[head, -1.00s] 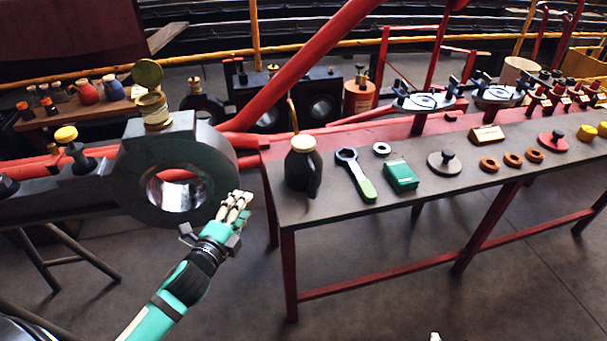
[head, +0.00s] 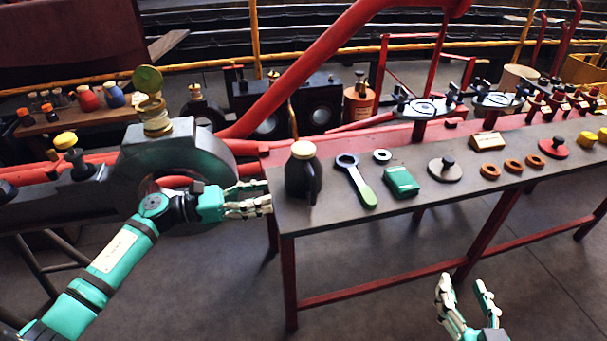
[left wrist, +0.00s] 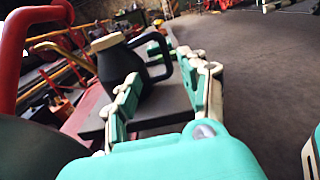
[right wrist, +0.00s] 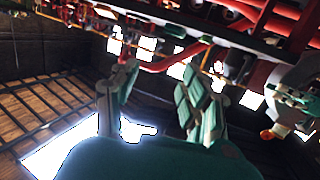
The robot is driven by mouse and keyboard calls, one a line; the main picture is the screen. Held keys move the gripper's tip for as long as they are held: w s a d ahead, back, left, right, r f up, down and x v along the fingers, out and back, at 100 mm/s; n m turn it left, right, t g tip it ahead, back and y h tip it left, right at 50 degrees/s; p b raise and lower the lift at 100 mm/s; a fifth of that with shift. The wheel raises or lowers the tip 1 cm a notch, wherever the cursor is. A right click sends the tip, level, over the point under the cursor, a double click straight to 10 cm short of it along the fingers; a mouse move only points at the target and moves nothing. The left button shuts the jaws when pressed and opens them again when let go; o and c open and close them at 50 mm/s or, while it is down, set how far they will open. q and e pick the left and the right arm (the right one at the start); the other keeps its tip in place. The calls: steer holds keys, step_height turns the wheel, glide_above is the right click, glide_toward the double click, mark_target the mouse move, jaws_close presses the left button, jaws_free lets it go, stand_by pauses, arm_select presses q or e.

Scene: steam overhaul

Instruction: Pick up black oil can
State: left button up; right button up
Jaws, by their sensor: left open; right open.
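On the bench (head: 330,221) right of the can lie a green-handled wrench (head: 356,180), a green box (head: 401,182) and a metal ring (head: 382,156). A large dark rod end (head: 190,155) is left of the can. A red bar (head: 320,60) slants behind it.

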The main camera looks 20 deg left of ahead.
mark_target(314, 187)
arm_select(q)
steer(key=x, duration=0.7)
steer(key=shift+w+d, duration=0.1)
steer(key=shift+d, duration=0.1)
steer(key=x, duration=0.5)
steer(key=shift+s+d+f+b, duration=0.1)
steer(key=shift+s+f+b, duration=0.15)
steer(key=shift+b, duration=0.1)
arm_select(e)
steer(key=r, duration=0.1)
steer(key=r+t, duration=0.2)
steer(key=shift+w+a+r+y, duration=0.2)
steer(key=shift+w+a+y, duration=0.05)
steer(key=shift+a+y, duration=0.15)
arm_select(q)
steer(key=shift+c, duration=0.2)
jaws_close()
